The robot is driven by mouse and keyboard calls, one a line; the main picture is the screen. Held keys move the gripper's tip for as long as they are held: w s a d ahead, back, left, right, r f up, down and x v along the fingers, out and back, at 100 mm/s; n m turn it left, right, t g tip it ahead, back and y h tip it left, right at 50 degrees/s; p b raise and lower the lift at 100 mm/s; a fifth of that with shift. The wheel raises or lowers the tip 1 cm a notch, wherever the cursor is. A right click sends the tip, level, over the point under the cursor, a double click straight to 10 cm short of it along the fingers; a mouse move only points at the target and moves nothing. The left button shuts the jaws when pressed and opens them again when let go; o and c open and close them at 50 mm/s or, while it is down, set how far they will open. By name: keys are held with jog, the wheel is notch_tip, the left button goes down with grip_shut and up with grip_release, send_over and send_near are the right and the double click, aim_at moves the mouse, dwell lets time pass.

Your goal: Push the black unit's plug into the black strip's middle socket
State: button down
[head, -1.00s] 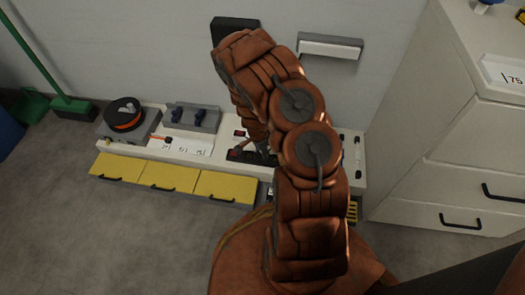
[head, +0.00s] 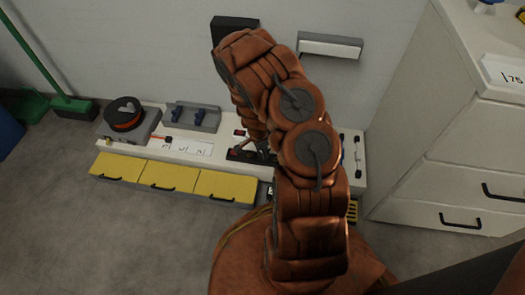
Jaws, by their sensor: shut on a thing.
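My gripper (head: 264,148) is low over the strip's right part, mostly hidden behind my own arm, and shut. The plug between its fingers is too small and covered to make out. I cannot tell whether it touches a socket. I cannot tell which dark item is the black unit.
The pale bench (head: 222,146) stands against the wall, with yellow drawers (head: 170,176) in front. A cable reel (head: 124,113), a grey holder (head: 190,118) and a white label sheet (head: 188,147) sit left of the strip. A white cabinet (head: 450,150) stands on the right.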

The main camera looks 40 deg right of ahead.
jog(key=shift+f, duration=0.2)
jog(key=c, duration=0.7)
grip_release()
jog(key=shift+r, duration=0.15)
